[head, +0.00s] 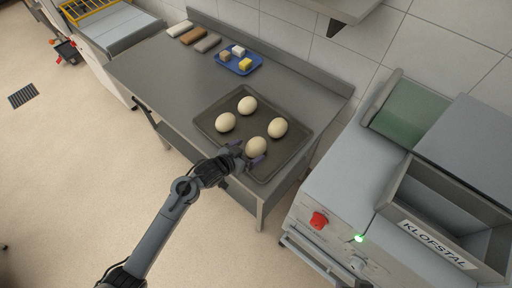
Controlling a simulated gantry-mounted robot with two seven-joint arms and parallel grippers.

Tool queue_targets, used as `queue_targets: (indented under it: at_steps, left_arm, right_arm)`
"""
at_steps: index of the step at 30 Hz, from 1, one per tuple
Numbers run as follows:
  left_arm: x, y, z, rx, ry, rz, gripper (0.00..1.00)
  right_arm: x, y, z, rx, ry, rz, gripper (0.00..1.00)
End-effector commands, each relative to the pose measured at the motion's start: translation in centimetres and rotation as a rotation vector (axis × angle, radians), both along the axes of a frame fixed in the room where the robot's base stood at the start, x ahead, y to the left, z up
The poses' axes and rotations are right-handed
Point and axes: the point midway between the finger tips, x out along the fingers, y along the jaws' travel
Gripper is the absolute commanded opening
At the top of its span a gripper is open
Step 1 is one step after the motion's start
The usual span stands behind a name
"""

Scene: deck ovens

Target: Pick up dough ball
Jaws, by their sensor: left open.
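Several pale round dough balls sit on a dark baking tray (212,124) on the steel table. One dough ball (256,147) is at the tray's near side, another (226,122) is to its left, one (247,105) is at the back and one (277,128) is to the right. My left gripper (250,156) is open at the near dough ball, with its fingers at the ball's near side. I cannot tell whether they touch it. My right gripper is not in view.
A blue tray (238,70) with small blocks stands at the back of the steel table (165,80). Several loaf-like bars (194,35) lie at the far left. A machine (345,195) with a red knob stands at the right. The table's left-middle is clear.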

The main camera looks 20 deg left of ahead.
Motion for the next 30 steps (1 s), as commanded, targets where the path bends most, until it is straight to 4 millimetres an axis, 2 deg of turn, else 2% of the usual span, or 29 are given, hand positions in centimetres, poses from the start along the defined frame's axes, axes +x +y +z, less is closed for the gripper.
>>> queue_targets:
  at_steps: [8, 18, 28, 30]
  left_arm:
    - [1.4, -0.5, -0.7, 0.0, 0.0, -0.001, 0.99]
    - [4.7, -1.4, -2.5, 0.001, 0.001, 0.0, 0.99]
    - [5.1, -1.6, -2.7, 0.001, 0.001, 0.0, 0.99]
    - [5.1, -1.6, -2.7, 0.001, 0.001, 0.0, 0.9]
  right_arm:
    - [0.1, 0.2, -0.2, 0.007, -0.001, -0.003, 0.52]
    - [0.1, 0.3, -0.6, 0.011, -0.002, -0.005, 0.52]
    - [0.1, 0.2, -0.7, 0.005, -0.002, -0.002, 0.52]
    - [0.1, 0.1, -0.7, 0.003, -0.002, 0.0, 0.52]
